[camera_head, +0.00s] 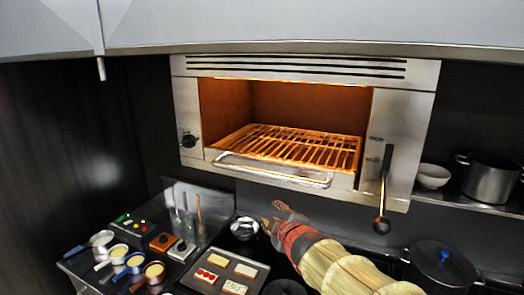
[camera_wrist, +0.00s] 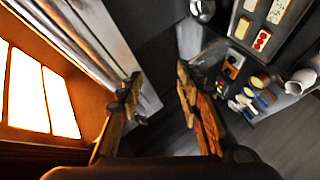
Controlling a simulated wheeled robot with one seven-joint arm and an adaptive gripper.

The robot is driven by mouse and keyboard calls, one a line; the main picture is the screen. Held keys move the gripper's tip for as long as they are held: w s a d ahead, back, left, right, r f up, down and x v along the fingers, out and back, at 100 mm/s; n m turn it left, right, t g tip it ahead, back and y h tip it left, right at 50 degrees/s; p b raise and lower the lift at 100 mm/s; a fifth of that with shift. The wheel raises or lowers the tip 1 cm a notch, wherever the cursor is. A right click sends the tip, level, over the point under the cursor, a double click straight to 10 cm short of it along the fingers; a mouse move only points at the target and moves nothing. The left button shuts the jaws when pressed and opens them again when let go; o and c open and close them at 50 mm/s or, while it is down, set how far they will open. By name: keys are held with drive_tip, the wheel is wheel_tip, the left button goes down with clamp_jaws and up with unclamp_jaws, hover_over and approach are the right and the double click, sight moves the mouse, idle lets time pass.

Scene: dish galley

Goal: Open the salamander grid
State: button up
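The salamander (camera_head: 186,110) is a steel box on the wall with a glowing orange inside. Its wire grid (camera_head: 290,146) sits within the opening. A steel bar handle (camera_head: 270,170) runs along the grid's front. My gripper (camera_head: 273,216) is below the handle, apart from it, with its fingers spread. In the wrist view my gripper (camera_wrist: 158,78) shows two separated fingers with nothing between them. The glowing interior (camera_wrist: 40,90) and a steel front edge (camera_wrist: 105,45) lie to the left there; I cannot make out the handle.
Below are a tray of toasts (camera_head: 225,274), a metal bowl (camera_head: 244,228) and several small pans (camera_head: 136,261). A lidded pot (camera_head: 442,265) stands lower right. A shelf at right holds a bowl (camera_head: 432,176) and pot (camera_head: 488,180).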

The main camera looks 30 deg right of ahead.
sight(266, 175)
drive_tip(key=w+d+r+n+t+p, duration=0.1)
drive_tip(key=r+n, duration=0.1)
drive_tip(key=w+d+r+n+t+y+p, duration=0.1)
drive_tip(key=w+r+p, duration=0.1)
drive_tip(key=r, duration=0.1)
drive_tip(key=w+r+n+p, duration=0.2)
drive_tip(key=shift+w+d+r+n+t+y, duration=0.15)
drive_tip(key=shift+d+r+n+t+y, duration=0.15)
drive_tip(key=shift+d+t, duration=0.1)
drive_tip(key=shift+w+d+f+p, duration=0.2)
drive_tip(key=shift+w+p, duration=0.1)
drive_tip(key=shift+w, duration=1)
drive_tip(key=shift+w+d+f+p, duration=0.15)
drive_tip(key=shift+w+p, duration=0.1)
drive_tip(key=shift+w, duration=1)
drive_tip(key=shift+w+d+f+p, duration=0.1)
drive_tip(key=shift+w+f+p, duration=0.15)
drive_tip(key=shift+w, duration=1.05)
drive_tip(key=c, duration=0.4)
clamp_jaws()
